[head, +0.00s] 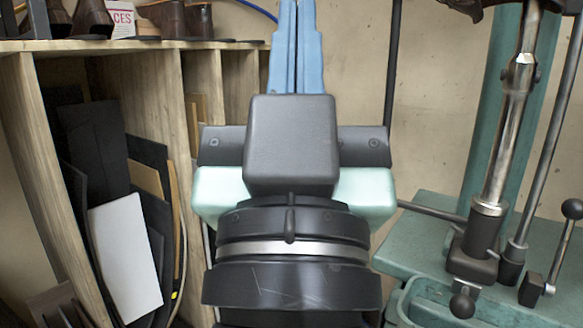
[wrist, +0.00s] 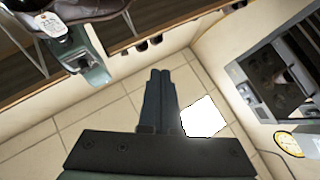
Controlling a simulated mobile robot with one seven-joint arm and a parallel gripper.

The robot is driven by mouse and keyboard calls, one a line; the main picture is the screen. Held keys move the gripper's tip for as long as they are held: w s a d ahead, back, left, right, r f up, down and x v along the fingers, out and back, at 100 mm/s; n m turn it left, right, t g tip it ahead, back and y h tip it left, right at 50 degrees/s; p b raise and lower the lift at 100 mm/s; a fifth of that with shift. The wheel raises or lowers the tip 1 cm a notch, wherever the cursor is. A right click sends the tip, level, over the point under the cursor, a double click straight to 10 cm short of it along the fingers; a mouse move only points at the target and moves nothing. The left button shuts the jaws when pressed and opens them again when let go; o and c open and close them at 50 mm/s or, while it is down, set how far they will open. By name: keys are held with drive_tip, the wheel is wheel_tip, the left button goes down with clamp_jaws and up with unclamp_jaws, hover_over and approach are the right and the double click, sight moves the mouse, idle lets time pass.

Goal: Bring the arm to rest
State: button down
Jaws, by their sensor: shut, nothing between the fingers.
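My gripper (head: 292,45) stands upright in the middle of the head view, its two blue fingers together and pointing up. Nothing is between them. My dark wrist and the pale green gripper body are below the fingers. In the wrist view my gripper (wrist: 161,80) also shows shut and empty, with a tiled surface beyond it. The fingers touch no object that I can see.
A wooden shelf unit (head: 24,120) with upright dark sheets and a white sheet (head: 127,257) stands at the left. Shoes (head: 170,18) sit on its top. A green machine (head: 430,235) with metal rods (head: 512,120) stands at the right. Bare wall lies behind my gripper.

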wheel_tip(320, 180, up, 40)
drive_tip(key=s+y+p, duration=0.1)
drive_tip(key=p, duration=3.6)
drive_tip(key=shift+s+a+f+t, duration=0.2)
drive_tip(key=shift+s+a+t, duration=0.05)
drive_tip(key=shift+s+t, duration=0.1)
drive_tip(key=c, duration=1.6)
unclamp_jaws()
